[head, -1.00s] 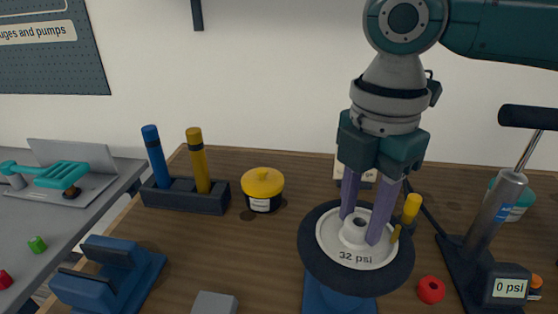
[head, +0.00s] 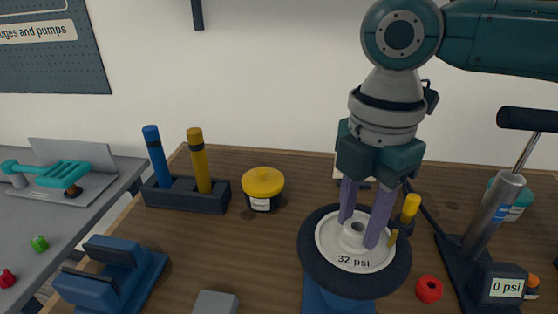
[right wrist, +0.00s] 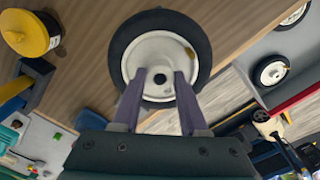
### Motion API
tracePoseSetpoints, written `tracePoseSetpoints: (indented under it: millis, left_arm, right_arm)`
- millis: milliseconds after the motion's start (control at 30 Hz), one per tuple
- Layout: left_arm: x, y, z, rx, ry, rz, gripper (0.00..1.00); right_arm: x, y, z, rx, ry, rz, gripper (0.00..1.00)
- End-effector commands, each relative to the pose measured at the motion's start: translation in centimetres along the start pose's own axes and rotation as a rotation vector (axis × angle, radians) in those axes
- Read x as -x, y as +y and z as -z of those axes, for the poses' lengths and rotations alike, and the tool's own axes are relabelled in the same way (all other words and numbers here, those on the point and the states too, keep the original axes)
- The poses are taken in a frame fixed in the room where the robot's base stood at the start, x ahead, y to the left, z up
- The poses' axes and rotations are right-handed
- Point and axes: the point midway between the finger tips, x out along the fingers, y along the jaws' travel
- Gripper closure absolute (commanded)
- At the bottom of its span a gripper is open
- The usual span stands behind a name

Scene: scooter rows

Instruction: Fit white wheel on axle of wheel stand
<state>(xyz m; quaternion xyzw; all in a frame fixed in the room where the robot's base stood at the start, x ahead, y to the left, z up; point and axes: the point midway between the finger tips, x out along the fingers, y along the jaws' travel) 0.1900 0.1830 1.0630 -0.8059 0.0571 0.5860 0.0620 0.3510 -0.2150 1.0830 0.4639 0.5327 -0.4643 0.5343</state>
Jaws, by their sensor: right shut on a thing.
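The white wheel (head: 330,243) has a black tyre and the marking "32 psi". It lies nearly flat, tilted toward me, above a blue stand (head: 338,302). My right gripper (head: 358,233) reaches down from above and is shut on the wheel's raised hub. The right wrist view shows the white wheel face (right wrist: 158,50) with the two fingers (right wrist: 160,77) on either side of the dark centre hole. The wheel hides most of the blue stand and any axle on it. I cannot tell whether the axle is in the hole. My left gripper is not in view.
A pump with a "0 psi" display (head: 503,287) and a red ring (head: 429,290) are right of the wheel. A yellow-lidded pot (head: 263,188), a rack (head: 187,196) and a blue cradle (head: 112,275) stand left. A grey block (head: 214,303) is in front.

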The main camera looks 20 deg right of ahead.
Motion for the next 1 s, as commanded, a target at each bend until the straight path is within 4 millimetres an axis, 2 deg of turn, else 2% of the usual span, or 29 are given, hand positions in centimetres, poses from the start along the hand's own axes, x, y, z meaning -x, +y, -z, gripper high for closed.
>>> tracePoseSetpoints:
  millis: [533,1000]
  left_arm:
    - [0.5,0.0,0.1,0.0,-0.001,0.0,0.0]
    - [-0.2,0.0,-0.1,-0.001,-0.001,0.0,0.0]
  right_arm:
    - [0.0,0.0,0.0,0.0,0.0,0.0,1.0]
    - [-1.1,0.0,0.0,0.0,0.001,-0.001,1.0]
